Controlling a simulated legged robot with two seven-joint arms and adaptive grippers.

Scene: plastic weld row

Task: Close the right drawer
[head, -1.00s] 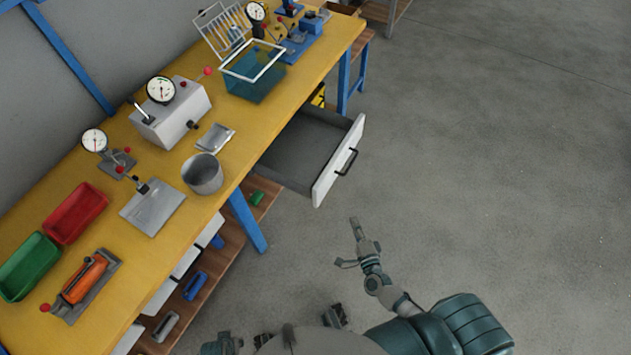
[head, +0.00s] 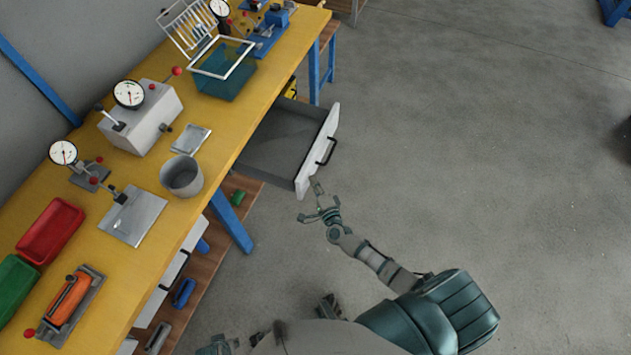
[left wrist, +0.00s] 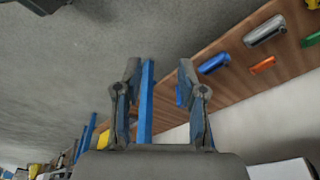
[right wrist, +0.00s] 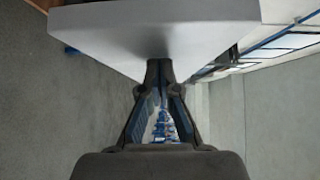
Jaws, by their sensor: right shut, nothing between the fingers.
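The drawer (head: 270,145) under the yellow bench is pulled out and looks empty. Its white front (head: 308,168) carries a black handle (head: 327,151). My right gripper (head: 318,190) is at the near lower corner of the drawer front, with its fingers shut and empty. In the right wrist view, the closed fingertips (right wrist: 158,64) are right at the white drawer front (right wrist: 150,35); whether they touch cannot be told. My left gripper (left wrist: 160,72) is open and empty, with a blue bench leg (left wrist: 146,100) seen between its fingers.
The bench top (head: 150,260) holds a grey cup (head: 182,178), a gauge box (head: 145,115), a teal bin (head: 222,75), and red (head: 50,230) and green trays. A blue leg (head: 231,220) and a wooden lower shelf stand below.

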